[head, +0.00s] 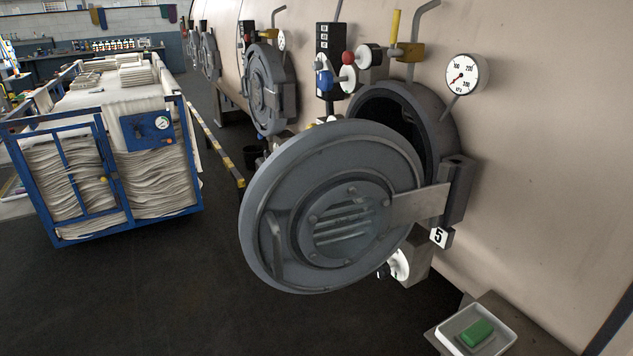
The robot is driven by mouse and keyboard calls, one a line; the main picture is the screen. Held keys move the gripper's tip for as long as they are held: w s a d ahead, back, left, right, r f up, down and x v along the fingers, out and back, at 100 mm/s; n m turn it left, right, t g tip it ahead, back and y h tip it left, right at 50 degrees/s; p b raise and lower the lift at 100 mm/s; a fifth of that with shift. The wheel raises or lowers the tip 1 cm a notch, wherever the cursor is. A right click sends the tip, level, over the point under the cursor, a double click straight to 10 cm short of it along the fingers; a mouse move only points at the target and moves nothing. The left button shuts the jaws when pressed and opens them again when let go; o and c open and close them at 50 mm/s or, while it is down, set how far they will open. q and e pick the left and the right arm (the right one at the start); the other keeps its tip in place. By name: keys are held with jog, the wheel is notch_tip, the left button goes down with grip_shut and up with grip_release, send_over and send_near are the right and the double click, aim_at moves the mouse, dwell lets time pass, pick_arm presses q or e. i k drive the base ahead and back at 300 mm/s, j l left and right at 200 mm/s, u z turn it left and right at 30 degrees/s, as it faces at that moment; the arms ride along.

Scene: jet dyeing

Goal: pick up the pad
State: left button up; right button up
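A small green pad (476,333) lies in a white tray (452,335) at the bottom right of the head view. The tray sits on a grey stand (497,303) beside the beige machine wall. The pad's whole top shows and nothing covers it. Neither of my grippers is in view.
A round grey hatch door (262,215) marked 5 stands open, left of and above the tray, and juts into the room. A gauge (462,74) and valves are above it. A blue cart (125,230) with folded cloth stands at left. Dark floor (170,300) is clear in front.

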aim_at(480, 334)
jog(key=z, duration=1.25)
